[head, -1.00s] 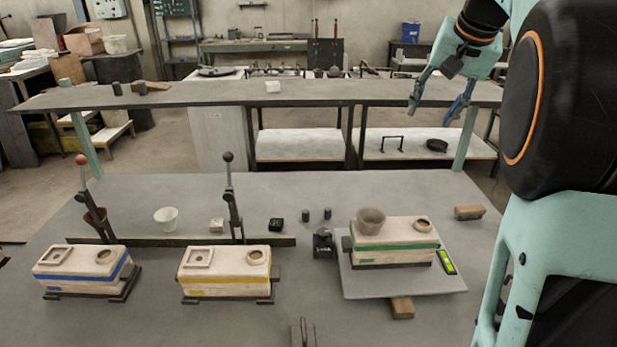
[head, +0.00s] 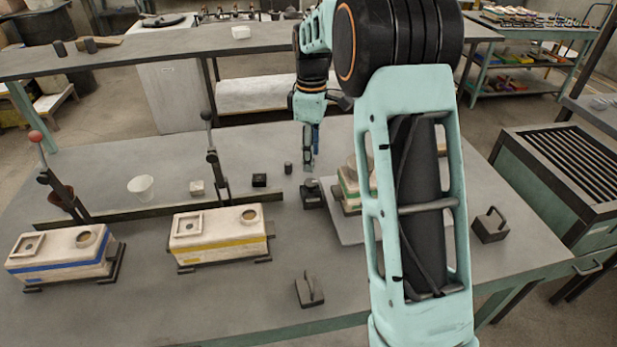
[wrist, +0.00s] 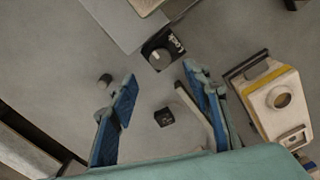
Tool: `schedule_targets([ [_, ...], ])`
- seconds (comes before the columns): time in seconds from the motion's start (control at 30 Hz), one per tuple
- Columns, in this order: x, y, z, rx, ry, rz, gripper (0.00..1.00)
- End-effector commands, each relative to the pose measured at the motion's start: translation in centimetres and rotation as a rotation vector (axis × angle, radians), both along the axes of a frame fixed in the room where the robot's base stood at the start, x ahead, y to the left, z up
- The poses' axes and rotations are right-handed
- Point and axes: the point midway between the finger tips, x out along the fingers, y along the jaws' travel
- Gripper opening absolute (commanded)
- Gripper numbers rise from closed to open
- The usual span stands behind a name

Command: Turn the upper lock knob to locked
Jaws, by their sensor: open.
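A black lock box (head: 312,196) stands on the table left of the tilted grey plate. Its round dark knob (head: 311,184) faces up. In the wrist view the knob (wrist: 158,54) shows a pale pointer line, and white lettering that looks like "Lock" lies beside it on the box (wrist: 173,43). My gripper (head: 309,160) points down above the table, close behind the box in the head view. In the wrist view its blue fingers (wrist: 160,78) are spread, empty and apart from the knob. I cannot tell its height above the knob.
A small black box (head: 259,180), a small dark cylinder (head: 288,168) and a mould with a yellow stripe (head: 220,236) stand nearby. The mould with a green stripe (head: 349,192) is partly hidden by my arm.

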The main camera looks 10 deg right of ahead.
Motion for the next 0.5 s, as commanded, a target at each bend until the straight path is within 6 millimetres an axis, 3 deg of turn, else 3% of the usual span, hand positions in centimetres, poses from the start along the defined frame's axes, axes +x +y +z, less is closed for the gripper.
schedule_targets([
  [0.2,-0.1,0.1,-4.5,0.001,0.004,-0.001,0.44],
  [0.5,0.0,0.1,-7.8,0.001,0.002,-0.002,0.44],
])
